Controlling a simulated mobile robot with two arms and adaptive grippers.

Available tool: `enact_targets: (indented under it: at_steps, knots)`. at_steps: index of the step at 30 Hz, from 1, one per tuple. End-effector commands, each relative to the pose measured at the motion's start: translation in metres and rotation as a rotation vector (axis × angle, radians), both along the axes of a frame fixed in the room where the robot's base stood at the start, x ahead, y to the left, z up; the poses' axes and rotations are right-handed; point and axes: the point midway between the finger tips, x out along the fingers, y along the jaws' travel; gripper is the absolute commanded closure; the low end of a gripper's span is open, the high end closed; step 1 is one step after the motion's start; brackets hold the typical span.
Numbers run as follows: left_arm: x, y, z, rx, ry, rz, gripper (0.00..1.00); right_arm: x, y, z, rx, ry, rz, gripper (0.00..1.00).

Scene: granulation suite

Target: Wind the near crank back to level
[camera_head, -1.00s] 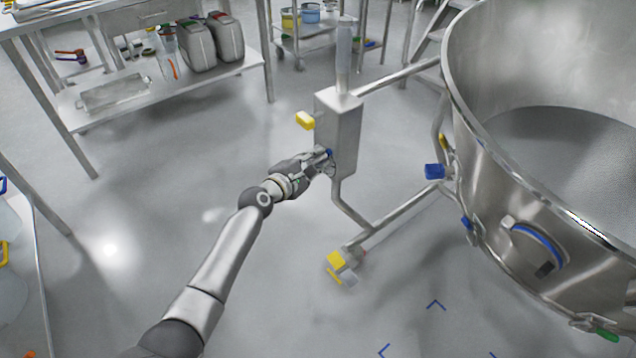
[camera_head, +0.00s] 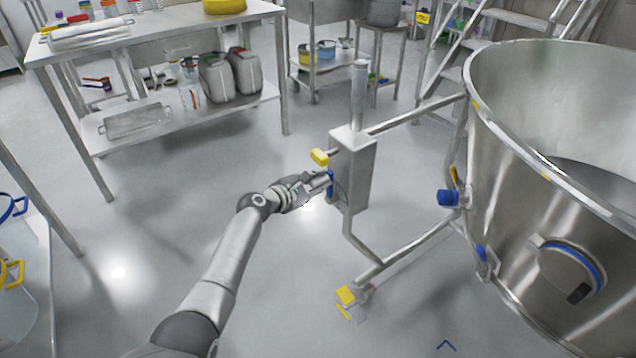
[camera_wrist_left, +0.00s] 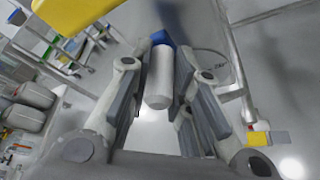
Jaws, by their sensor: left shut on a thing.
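The near crank shows on the side of a grey upright gearbox (camera_head: 360,175) on the frame beside the large steel bowl (camera_head: 530,190). Its bare metal grip (camera_wrist_left: 159,82) is a short cylinder with a blue piece (camera_wrist_left: 161,38) at its far end. My left gripper (camera_head: 322,182) is shut on the grip, with fingers on both sides of it. The blue piece also shows at the fingertips in the head view (camera_head: 330,184). A yellow knob (camera_head: 320,157) sticks out just above the gripper. The crank arm is mostly hidden. My right gripper is not in view.
A caster with a yellow pedal (camera_head: 346,295) stands below the gearbox. A steel table (camera_head: 110,45) with a lower shelf of canisters stands behind left. A cart (camera_head: 330,75) and steps (camera_head: 510,65) are behind. The floor left of the gearbox is clear.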

Motion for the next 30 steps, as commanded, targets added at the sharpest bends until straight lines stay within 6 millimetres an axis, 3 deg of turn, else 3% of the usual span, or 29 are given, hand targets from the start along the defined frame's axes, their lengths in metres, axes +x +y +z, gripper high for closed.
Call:
enact_targets:
  at_steps: [11, 12, 16, 30]
  knots:
    - [0.0024, 0.004, 0.0013, 0.0, -0.004, 0.009, 1.0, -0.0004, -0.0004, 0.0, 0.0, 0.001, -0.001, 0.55]
    - [0.0024, 0.0041, 0.0013, 0.0, -0.004, 0.008, 0.76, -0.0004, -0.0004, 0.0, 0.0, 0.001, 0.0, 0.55]
    - [0.0019, 0.0034, 0.0009, 0.001, -0.002, 0.007, 0.59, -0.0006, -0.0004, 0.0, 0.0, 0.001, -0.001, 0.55]
    - [-0.0034, 0.0055, 0.001, 0.0, -0.001, 0.003, 0.59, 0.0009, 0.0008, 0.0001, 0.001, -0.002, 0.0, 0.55]
